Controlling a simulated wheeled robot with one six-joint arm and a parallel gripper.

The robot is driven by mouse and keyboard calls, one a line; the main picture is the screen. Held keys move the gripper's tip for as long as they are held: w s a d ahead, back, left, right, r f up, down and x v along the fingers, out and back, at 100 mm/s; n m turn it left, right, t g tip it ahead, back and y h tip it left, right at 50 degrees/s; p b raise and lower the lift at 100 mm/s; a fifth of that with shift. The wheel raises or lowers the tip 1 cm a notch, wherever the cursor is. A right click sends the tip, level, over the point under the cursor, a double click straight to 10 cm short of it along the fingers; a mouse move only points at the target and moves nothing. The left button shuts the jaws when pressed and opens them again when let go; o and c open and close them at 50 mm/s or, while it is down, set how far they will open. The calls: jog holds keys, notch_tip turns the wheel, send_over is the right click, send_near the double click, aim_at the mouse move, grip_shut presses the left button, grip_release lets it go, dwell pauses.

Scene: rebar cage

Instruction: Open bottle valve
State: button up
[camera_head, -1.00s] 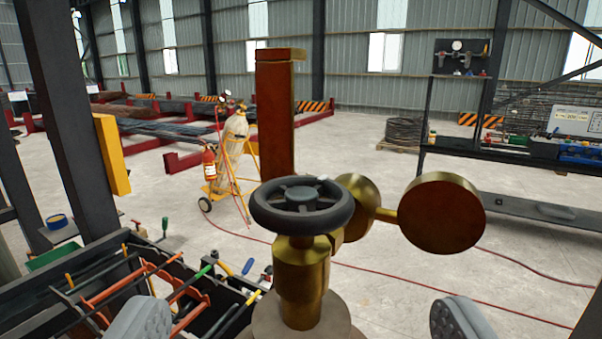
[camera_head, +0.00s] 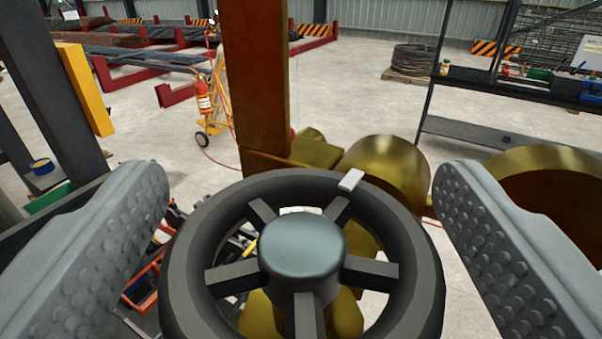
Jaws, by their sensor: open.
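The bottle valve's black handwheel (camera_head: 301,248) fills the lower middle of the view, with spokes, a round hub and a small white mark on its far right rim. Its brass body (camera_head: 345,315) shows below through the spokes. A round brass gauge (camera_head: 550,205) is at the right, partly behind my right finger. My gripper (camera_head: 303,235) is open. Its two grey studded fingers stand to the left and right of the wheel, apart from each other, with the wheel between them. I cannot tell whether either finger touches the rim.
A tall rusty brown post (camera_head: 257,80) rises just behind the wheel. A dark pillar (camera_head: 50,95) with a yellow plate (camera_head: 85,88) stands at left. A trolley with a red extinguisher (camera_head: 203,97) is behind. A shelf bench (camera_head: 520,140) is at right. Open floor lies between.

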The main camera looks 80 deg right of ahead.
jog(key=shift+c, duration=0.4)
jog(key=c, duration=0.9)
jog(key=shift+n+t, duration=0.3)
jog(key=shift+t, duration=0.1)
jog(key=n+t+y, duration=0.1)
jog(key=n+t, duration=0.1)
jog(key=t, duration=0.1)
jog(key=shift+s+n+t+y, duration=0.1)
jog(key=shift+n+t+y, duration=0.2)
jog(key=shift+t+y, duration=0.1)
jog(key=shift+n+t+y, duration=1.4)
jog(key=shift+n+t, duration=0.1)
jog(key=shift+t, duration=0.4)
jog(key=shift+n+t+y, duration=0.9)
jog(key=shift+y, duration=0.2)
jog(key=shift+n+t+y, duration=0.75)
jog(key=shift+n+y, duration=0.4)
jog(key=shift+y, duration=0.5)
jog(key=shift+n+t+y, duration=0.75)
jog(key=shift+n+y, duration=0.4)
jog(key=shift+y, duration=0.5)
jog(key=shift+n+y, duration=1.7)
jog(key=shift+y, duration=0.9)
